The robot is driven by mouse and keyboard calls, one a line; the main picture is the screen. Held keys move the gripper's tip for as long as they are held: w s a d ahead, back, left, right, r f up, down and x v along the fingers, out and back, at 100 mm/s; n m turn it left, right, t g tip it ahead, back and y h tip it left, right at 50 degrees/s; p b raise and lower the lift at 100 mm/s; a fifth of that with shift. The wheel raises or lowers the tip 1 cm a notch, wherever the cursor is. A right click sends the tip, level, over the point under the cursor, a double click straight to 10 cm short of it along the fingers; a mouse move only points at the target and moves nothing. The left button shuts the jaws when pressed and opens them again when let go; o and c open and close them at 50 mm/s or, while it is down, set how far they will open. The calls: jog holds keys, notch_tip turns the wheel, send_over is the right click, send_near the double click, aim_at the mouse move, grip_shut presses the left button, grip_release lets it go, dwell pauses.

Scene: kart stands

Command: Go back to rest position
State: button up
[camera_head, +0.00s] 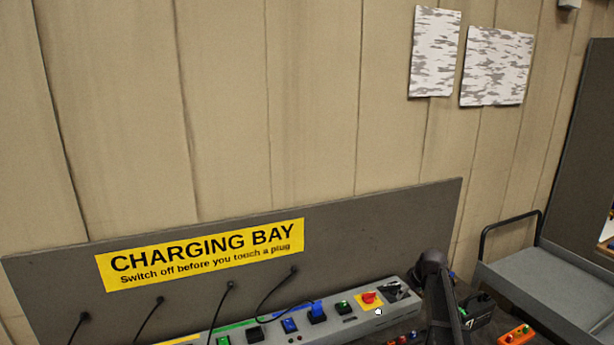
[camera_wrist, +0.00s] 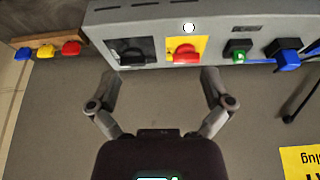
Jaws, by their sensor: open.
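My gripper (camera_wrist: 160,85) is open in the wrist view. Its two fingers are spread wide, with nothing between them but the grey board behind. The fingertips are close to the edge of the grey charging strip (camera_wrist: 215,17), below a red rotary switch (camera_wrist: 187,55) on a yellow plate and a black switch (camera_wrist: 133,55). I cannot tell whether they touch the strip. In the head view my dark arm stands at the right end of the strip (camera_head: 330,333), and the red switch (camera_head: 369,297) shows left of it. The fingers cannot be made out there.
A grey board with a yellow CHARGING BAY sign (camera_head: 205,252) stands behind the strip, with several black cables hanging before it. Green and blue plugs (camera_head: 290,325) sit in the strip. A grey cart (camera_head: 540,280) with a black handle is at right.

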jog(key=s+a+f+m+g+b, duration=0.1)
jog(key=s+a+f+b, duration=0.2)
jog(key=s, duration=0.6)
jog(key=s+a+f+m+g+h+b, duration=0.1)
jog(key=s+a+f+b, duration=0.2)
jog(key=s+a, duration=0.4)
jog(key=s+a+f+m+g+b, duration=0.2)
jog(key=s+a+f, duration=0.3)
jog(key=s, duration=0.5)
jog(key=shift+s+a+f+h+b, duration=0.2)
jog(key=shift+s+a+h+b, duration=0.1)
jog(key=shift+a+b, duration=0.35)
jog(key=shift+d, duration=0.1)
jog(key=shift+w, duration=0.1)
